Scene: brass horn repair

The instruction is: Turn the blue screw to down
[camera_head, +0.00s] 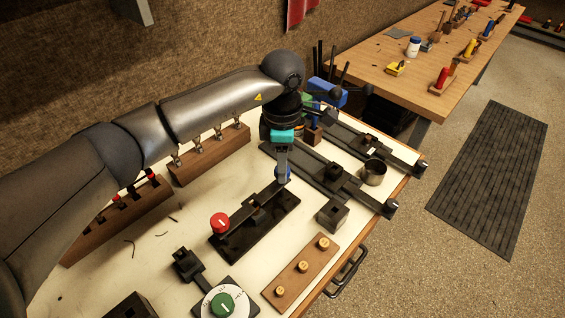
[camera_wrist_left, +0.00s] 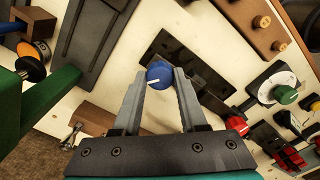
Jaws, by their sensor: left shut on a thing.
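The blue screw (camera_head: 287,174) is a round blue knob at the far end of a black fixture plate (camera_head: 279,217) on the bench. In the left wrist view the blue screw (camera_wrist_left: 160,72) shows a short white mark at its left edge. My left gripper (camera_head: 284,180) points down over it, fingers on either side. In the left wrist view the fingertips of my left gripper (camera_wrist_left: 160,77) are shut on the screw. In the head view the fingers hide part of it. My right gripper is not in view.
A red knob (camera_head: 220,223) stands at the plate's near end. A green knob (camera_head: 222,304) on a white dial is nearer. A wooden block with brass pegs (camera_head: 302,266) lies to the right, a metal cup (camera_head: 373,173) beyond. Wooden racks (camera_head: 209,157) stand behind, under my left arm.

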